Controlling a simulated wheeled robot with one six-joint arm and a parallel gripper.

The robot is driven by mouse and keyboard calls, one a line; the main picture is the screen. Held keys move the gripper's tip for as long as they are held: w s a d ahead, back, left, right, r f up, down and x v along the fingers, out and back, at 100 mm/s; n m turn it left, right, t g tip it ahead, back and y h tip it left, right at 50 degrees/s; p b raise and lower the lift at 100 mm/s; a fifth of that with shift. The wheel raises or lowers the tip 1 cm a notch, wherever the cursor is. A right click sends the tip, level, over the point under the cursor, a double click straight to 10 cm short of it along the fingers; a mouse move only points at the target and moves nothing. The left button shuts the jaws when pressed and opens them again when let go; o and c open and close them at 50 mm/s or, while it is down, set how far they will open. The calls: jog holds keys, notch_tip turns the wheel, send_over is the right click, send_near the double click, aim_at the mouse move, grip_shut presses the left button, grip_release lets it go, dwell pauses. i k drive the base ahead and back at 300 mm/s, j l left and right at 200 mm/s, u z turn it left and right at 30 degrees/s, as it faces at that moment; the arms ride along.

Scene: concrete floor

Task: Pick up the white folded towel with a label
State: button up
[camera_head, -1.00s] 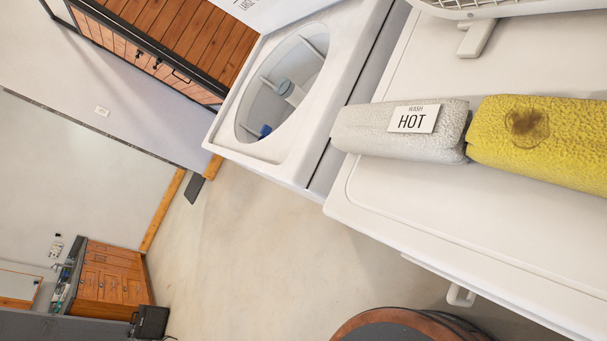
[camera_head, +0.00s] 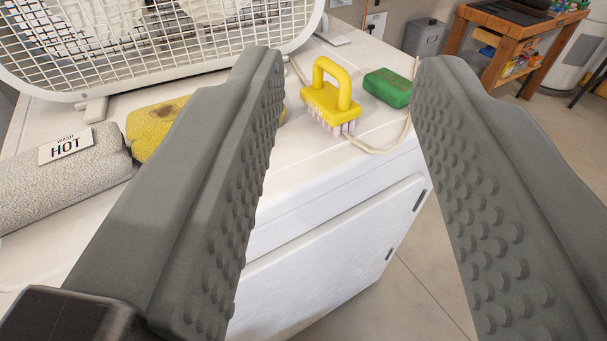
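The white folded towel (camera_head: 70,180) lies on top of a white cabinet-like machine at the left of the view. A label (camera_head: 65,146) reading "WASH HOT" rests on it. My gripper (camera_head: 345,75) is wide open and empty, its two grey studded fingers reaching up the picture. The towel is to the left of the left finger, outside the gap. A yellow towel (camera_head: 150,125) with a brown stain lies beside the white one, partly hidden behind the left finger.
A yellow scrub brush (camera_head: 330,97) and a green block (camera_head: 387,88) show between the fingers on the white top (camera_head: 300,160). A white fan (camera_head: 150,40) stands behind the towels. A wooden shelf (camera_head: 510,45) stands at the back right, with open floor before it.

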aim_at(39, 183)
jog(key=u, duration=1.15)
jog(key=k+l, duration=0.1)
jog(key=k+u, duration=0.05)
jog(key=k, duration=0.05)
